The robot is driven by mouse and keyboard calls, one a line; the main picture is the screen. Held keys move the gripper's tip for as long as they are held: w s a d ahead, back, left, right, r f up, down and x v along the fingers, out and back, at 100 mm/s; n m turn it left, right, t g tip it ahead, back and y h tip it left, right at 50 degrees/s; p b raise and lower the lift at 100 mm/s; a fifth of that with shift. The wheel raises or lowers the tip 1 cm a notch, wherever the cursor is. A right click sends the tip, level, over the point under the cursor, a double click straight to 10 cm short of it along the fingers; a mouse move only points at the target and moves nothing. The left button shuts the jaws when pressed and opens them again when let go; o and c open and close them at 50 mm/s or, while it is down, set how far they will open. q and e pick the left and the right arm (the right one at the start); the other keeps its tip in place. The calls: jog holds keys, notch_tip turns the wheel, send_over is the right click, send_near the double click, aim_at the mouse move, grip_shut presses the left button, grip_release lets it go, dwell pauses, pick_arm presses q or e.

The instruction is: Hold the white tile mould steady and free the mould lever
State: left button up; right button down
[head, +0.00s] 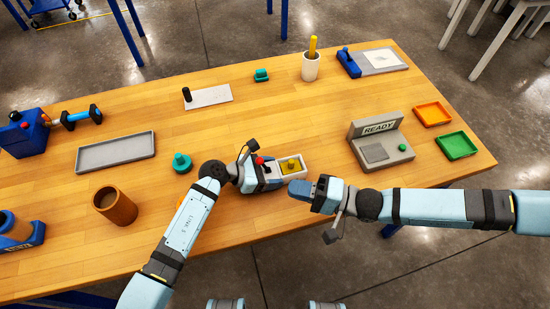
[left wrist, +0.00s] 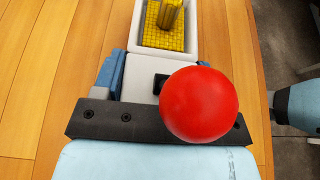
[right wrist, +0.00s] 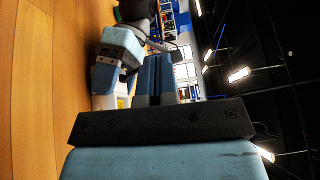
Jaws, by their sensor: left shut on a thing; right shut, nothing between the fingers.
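The white tile mould (head: 305,163) lies on the wooden table, with a yellow gridded insert (head: 290,165) and an upright yellow block inside it. The mould also shows in the left wrist view (left wrist: 138,78). The mould lever ends in a red ball knob (head: 259,160), which is large in the left wrist view (left wrist: 198,104) and covers part of my fingers. My left gripper (head: 262,177) is shut on the near-left end of the mould. My right gripper (head: 294,189) is shut and empty, just right of and nearer than the mould; its blue fingers (right wrist: 156,78) are together.
A teal knobbed piece (head: 182,163) and a brown cup (head: 115,206) stand to the left. A grey READY station (head: 381,141) stands right of the mould. Bare table lies behind the mould; the table's front edge is close below my right gripper.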

jog(key=w+d+f+n+g+h, duration=0.1)
jog(key=w+d+n+g+h, duration=0.15)
jog(key=w+d, duration=0.6)
jog(key=g, duration=0.1)
send_near(262, 162)
jog(key=shift+y, duration=0.25)
jog(key=a, duration=0.1)
jog(key=a+f, duration=0.1)
jog(key=a, duration=0.1)
jog(key=a+f, duration=0.1)
jog(key=a, duration=0.1)
jog(key=shift+w+a+f, duration=0.1)
jog(key=shift+w+a, duration=0.05)
jog(key=shift+w, duration=0.2)
jog(key=shift+a, duration=0.65)
jog(key=shift+s+a+r, duration=0.15)
jog(key=shift+a, duration=0.4)
jog(key=shift+s+a+r, duration=0.1)
jog(key=shift+a, duration=0.45)
pick_arm(q)
jog(key=shift+d, duration=0.1)
